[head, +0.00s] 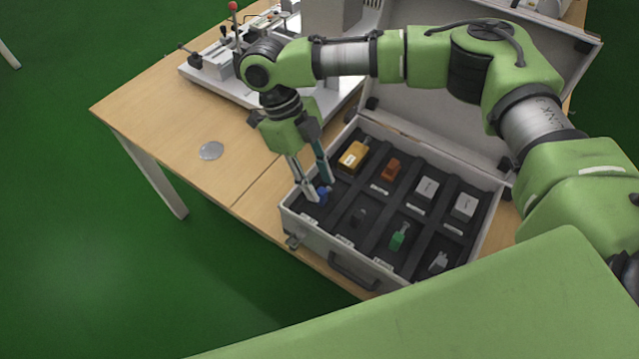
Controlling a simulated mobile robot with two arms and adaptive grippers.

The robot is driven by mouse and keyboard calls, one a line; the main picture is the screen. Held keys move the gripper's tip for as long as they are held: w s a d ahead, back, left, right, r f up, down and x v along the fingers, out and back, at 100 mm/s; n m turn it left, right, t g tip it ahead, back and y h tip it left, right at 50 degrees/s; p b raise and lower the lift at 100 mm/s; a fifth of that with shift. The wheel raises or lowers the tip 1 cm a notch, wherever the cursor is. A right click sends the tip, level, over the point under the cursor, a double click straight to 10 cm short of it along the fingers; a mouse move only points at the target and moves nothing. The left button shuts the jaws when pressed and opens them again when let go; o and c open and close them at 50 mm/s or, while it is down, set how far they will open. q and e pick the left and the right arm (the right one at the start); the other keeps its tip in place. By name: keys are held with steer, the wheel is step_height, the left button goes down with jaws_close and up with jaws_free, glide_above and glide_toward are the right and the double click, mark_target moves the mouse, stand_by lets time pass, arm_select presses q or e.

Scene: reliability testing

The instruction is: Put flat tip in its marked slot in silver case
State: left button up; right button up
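The silver case (322,248) stands open on the table, its black insert divided into labelled slots. My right gripper (320,190) points down into the front-left slot. Its fingers are a little apart, with a small blue piece (322,193) between or just beside their tips. I cannot tell whether they grip it or whether it rests on the slot floor. Which piece is the flat tip is not clear; the labels are too small to read. My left gripper is not in view.
Other slots hold a yellow box (353,156), a red-brown block (391,169), a green piece (399,236) and several grey, white or black pieces. The open lid (440,115) rises behind. A metal disc (210,151) lies on the bare table (150,110). A white-based fixture (215,75) stands behind.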

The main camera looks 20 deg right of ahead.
steer(key=b+v, duration=0.1)
steer(key=v, duration=0.9)
steer(key=shift+r, duration=0.3)
